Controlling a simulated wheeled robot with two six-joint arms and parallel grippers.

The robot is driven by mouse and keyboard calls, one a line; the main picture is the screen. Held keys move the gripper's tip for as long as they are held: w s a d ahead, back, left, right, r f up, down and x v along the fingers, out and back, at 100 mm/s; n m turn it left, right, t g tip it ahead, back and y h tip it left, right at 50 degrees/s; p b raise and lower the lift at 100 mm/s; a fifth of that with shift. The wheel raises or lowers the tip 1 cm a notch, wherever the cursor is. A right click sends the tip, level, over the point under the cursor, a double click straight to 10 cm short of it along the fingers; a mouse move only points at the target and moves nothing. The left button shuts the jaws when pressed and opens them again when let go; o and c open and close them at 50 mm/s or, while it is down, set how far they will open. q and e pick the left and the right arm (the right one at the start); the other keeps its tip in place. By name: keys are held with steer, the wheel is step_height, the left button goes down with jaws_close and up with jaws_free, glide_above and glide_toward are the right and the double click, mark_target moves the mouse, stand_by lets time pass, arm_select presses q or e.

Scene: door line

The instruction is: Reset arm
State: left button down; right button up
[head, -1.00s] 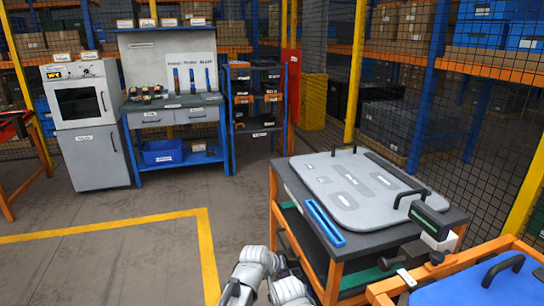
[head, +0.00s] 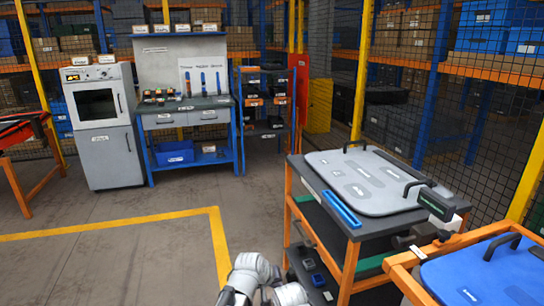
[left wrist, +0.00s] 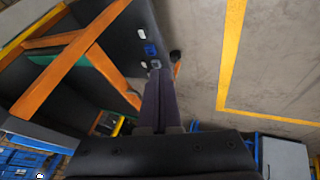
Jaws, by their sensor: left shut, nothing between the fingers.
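My left arm enters at the bottom of the head view, where its white links show and its fingertips cannot be made out. In the left wrist view my left gripper (left wrist: 158,98) has its two dark fingers together with nothing between them. They stand over the grey floor, near the frame of an orange-framed trolley (left wrist: 75,62). My right gripper is in neither view.
The orange-framed trolley (head: 349,262) carries a grey door panel (head: 370,181) and a blue bar (head: 341,208). A blue panel (head: 490,278) lies at front right. A workbench (head: 187,118) and white cabinet (head: 103,125) stand behind. The left floor is clear.

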arm_select(q)
steer(key=s+a+f+m+g+y, duration=0.25)
steer(key=s+a+g, duration=0.25)
steer(key=s+a, duration=1.1)
steer(key=s+d+r+m+y+p, duration=0.1)
steer(key=s+d+r+p, duration=0.1)
steer(key=d+r+p, duration=0.2)
steer(key=s+d+r+m+y+p, duration=0.1)
steer(key=d+r+p, duration=0.3)
steer(key=r+p, duration=0.5)
steer(key=shift+s+d+r+m+g+p, duration=0.15)
steer(key=shift+s+d+m+g+p, duration=0.2)
steer(key=shift+s+m+p, duration=0.3)
steer(key=shift+s, duration=0.1)
